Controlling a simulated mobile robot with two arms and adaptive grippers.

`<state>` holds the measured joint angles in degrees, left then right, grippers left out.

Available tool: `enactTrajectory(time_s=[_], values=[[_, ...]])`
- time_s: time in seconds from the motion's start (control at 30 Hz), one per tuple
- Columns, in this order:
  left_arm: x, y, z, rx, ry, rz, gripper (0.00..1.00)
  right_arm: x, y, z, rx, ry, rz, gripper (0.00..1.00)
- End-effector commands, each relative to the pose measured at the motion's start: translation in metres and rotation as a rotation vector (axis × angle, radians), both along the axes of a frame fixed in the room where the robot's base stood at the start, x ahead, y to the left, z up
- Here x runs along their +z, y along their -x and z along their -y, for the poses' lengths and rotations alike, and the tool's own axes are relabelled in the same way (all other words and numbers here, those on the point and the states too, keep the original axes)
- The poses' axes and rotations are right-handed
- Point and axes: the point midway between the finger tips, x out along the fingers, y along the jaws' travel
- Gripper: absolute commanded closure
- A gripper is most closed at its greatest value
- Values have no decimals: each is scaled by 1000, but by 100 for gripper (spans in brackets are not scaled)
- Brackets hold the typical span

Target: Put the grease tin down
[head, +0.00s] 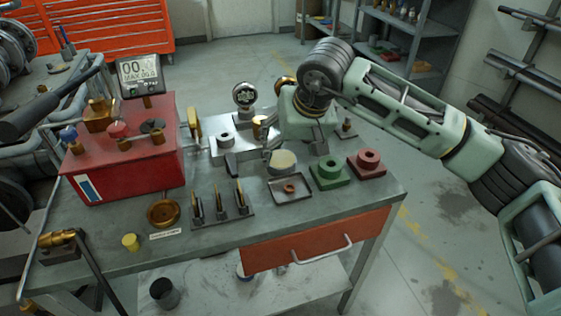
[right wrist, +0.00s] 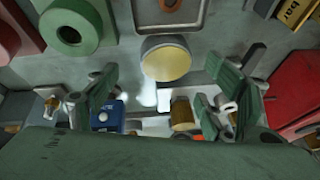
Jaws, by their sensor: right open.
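The grease tin (head: 282,162), a short round tin with a pale yellow top, appears upright on the grey bench just behind the small square tray. It also shows in the right wrist view (right wrist: 167,60). My right gripper (head: 293,149) is open above and behind the tin. In the right wrist view its fingers (right wrist: 165,80) are spread wide, one on each side, with clear gaps between them and the tin. The tin's underside is hidden. My left gripper is not in view.
The tray (head: 291,198) holds a copper-coloured ring. A green block (head: 330,174) and a red block (head: 367,165) stand to its right. A rack with upright pieces (head: 222,212) is to its left. A gauge (head: 243,96) and metal plate are behind. A red box (head: 125,165) stands at left.

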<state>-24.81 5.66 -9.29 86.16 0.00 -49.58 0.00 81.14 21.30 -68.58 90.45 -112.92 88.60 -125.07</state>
Motion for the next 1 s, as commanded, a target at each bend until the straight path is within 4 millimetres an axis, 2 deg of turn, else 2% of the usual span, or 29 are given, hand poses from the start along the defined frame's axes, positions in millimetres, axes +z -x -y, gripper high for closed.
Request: enactTrajectory(time_s=[0.1,0.23,0.57,1.0], values=[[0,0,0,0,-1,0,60,-20,-2,-6,2,-2,-4,25],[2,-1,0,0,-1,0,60,-35,-8,-10,0,-3,-3,25],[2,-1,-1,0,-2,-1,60,-41,-11,-11,2,-4,0,25],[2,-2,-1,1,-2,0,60,-41,-10,-11,1,-4,-1,64]])
